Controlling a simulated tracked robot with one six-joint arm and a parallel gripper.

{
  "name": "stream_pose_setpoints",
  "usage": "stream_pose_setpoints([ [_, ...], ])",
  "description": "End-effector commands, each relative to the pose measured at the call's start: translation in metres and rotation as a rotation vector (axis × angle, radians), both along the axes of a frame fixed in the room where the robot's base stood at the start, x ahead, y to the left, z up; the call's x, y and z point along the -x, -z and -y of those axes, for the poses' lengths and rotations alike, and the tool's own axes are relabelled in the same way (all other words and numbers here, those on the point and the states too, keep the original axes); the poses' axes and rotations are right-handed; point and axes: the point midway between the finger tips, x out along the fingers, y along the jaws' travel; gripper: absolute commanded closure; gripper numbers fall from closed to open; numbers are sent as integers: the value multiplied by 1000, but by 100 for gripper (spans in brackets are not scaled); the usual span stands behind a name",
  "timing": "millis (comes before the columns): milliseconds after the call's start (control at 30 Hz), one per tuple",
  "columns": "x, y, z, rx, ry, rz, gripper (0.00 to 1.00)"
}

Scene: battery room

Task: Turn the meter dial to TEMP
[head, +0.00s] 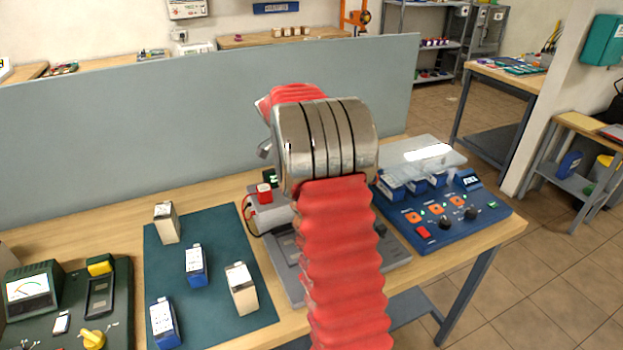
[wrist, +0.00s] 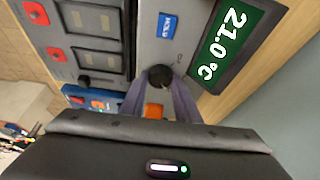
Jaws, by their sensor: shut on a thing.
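In the wrist view the meter (wrist: 152,52) has a grey face with a blue label and a green display (wrist: 222,45) reading 21.0 °C. Its small black dial (wrist: 160,77) sits between the two fingertips of my gripper (wrist: 160,87), which is shut on it. The dial's printed positions are too small or covered to read. In the head view my red-sleeved arm hides the gripper and the dial.
A dark green mat (head: 208,268) holds several blue and cream battery cells. A blue panel (head: 450,215) with knobs and orange switches stands right of my arm. A dark green tester (head: 30,290) is at the left. A grey partition (head: 190,130) runs behind the bench.

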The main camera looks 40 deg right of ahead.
Motion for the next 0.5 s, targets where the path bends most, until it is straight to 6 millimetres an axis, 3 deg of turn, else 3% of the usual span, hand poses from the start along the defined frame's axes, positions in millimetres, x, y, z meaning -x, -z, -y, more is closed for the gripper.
stream_pose_setpoints([
  [233,-1,1,-2,-4,-1,2,94],
  [267,-1,1,-2,-4,-2,1,69],
  [500,-1,1,-1,-2,-2,1,53],
])
